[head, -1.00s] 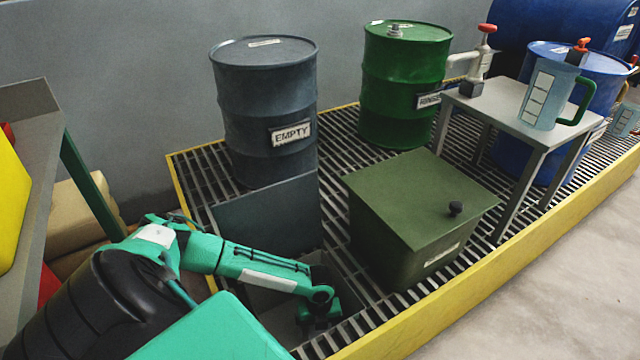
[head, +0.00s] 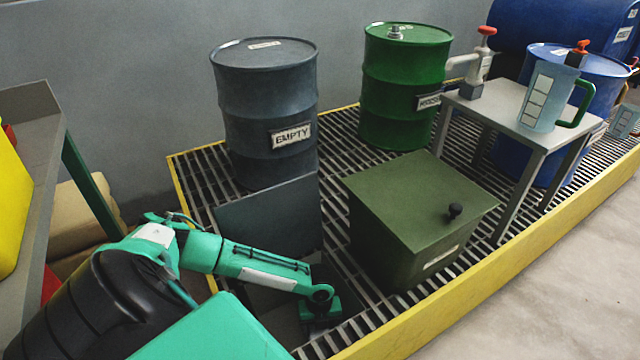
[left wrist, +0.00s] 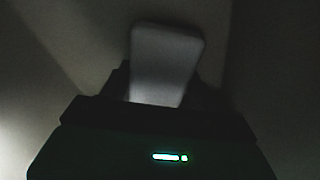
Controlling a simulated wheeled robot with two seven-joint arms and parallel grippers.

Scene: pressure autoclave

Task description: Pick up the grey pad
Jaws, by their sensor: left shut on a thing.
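The grey pad (left wrist: 165,65) shows in the left wrist view as a pale, rounded rectangle between the dark fingers. My left gripper (left wrist: 160,92) is shut on it. In the head view my left gripper (head: 320,318) points down into an open grey box (head: 270,215) with its lid raised, set in the grating. The pad is hidden there by the arm and the box. The left wrist view is dark, with dim walls around the pad. My right gripper is not in view.
A green box with a black knob (head: 420,205) stands right of the open box. Behind are a grey drum marked EMPTY (head: 265,100) and a green drum (head: 405,90). A small table (head: 500,115) holds a pump and a jug (head: 548,95). A yellow edge (head: 480,270) borders the grating.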

